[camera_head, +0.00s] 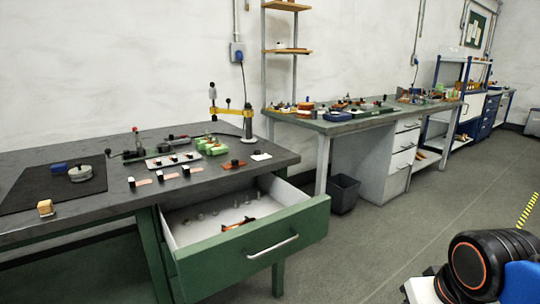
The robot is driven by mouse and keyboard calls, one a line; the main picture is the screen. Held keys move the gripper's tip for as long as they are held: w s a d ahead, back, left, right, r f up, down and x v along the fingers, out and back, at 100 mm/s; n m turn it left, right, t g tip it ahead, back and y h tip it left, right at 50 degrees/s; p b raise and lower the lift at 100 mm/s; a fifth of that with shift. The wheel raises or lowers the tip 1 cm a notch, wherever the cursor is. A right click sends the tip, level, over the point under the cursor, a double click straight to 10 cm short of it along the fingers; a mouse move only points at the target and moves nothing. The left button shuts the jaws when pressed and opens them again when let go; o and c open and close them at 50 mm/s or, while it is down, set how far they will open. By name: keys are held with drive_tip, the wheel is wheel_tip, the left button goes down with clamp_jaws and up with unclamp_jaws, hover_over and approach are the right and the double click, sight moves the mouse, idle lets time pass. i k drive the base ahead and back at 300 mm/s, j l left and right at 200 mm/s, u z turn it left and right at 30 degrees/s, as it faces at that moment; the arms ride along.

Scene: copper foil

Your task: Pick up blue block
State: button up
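A small blue block (59,168) lies at the left on a dark mat (40,193) on the nearer workbench. It is right beside a round grey metal piece (80,173); I cannot tell whether they touch. My gripper is not in view. Only a black, orange and blue part of my own arm shows at the lower right, far from the block.
The dark benchtop (110,208) also carries a tan block (45,208), several small black-and-white blocks and green pieces (211,146). A green drawer (255,247) stands open at the front. A dark bin (343,193) stands under the farther bench. Floor at right is clear.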

sight(62, 168)
drive_tip(key=u, duration=1.55)
